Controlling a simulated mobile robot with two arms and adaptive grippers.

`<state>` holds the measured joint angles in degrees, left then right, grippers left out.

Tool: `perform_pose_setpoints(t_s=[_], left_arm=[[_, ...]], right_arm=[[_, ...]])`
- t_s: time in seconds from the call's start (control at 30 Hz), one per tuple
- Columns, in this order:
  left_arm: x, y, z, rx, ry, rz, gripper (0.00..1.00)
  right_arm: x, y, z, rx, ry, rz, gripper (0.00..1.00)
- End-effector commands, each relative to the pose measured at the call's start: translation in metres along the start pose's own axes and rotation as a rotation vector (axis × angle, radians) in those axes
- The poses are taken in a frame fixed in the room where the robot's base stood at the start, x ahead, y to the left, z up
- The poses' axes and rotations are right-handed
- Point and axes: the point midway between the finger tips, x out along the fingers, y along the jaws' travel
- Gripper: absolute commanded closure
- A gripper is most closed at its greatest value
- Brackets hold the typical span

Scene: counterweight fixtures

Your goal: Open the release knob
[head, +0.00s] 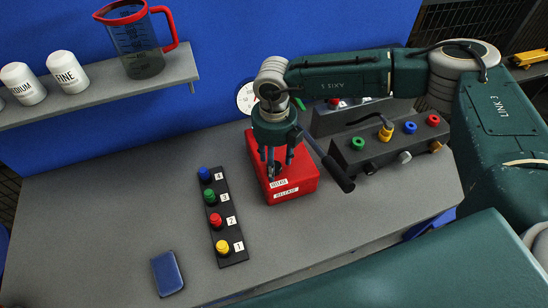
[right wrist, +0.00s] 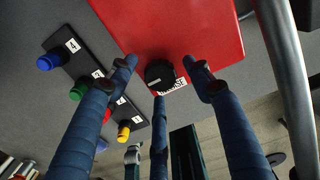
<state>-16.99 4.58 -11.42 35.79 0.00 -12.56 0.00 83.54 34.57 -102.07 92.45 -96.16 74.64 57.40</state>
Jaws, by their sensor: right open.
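The release knob (right wrist: 160,74) is a round black knob with a white mark, on top of a red box (head: 300,183) with RELEASE labels. The box also shows in the right wrist view (right wrist: 200,25). In the head view the knob is mostly hidden behind my fingers. My right gripper (head: 273,168) points down over the box. In the right wrist view its three blue fingers (right wrist: 160,75) are spread around the knob, with visible gaps at the left and right; contact at the lower finger cannot be told. My left gripper is not in view.
A grey lever with a black handle (head: 338,174) stands close right of the box. A black strip (head: 231,232) with coloured, numbered knobs lies left. A dark block (head: 385,150) with coloured knobs sits right. A blue case (head: 167,273) lies at front left. A shelf (head: 100,95) holds a jug and shakers.

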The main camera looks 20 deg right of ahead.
Motion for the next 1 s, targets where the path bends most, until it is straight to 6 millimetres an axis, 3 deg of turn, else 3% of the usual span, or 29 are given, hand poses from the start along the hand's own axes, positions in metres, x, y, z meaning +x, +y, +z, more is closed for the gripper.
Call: perform_pose_setpoints(t_s=[0.03, 0.13, 0.37, 0.5, 0.6, 1.0], left_arm=[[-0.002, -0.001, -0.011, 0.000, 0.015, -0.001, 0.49], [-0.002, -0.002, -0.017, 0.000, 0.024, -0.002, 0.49], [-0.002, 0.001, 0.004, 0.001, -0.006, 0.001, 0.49], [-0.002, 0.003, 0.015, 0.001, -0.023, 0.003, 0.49], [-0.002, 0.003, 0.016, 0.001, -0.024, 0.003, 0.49], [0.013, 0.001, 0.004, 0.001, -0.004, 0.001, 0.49]], right_arm=[[0.002, 0.000, 0.000, 0.000, 0.001, -0.001, 0.49], [0.005, 0.000, 0.000, 0.000, -0.001, 0.000, 0.49], [0.006, 0.000, 0.000, 0.000, -0.002, 0.000, 0.51], [0.006, 0.000, 0.000, 0.000, -0.001, 0.000, 0.79], [0.006, 0.000, 0.000, 0.000, -0.002, 0.000, 0.94], [0.009, 0.000, 0.001, -0.073, -0.003, 0.001, 0.94]])
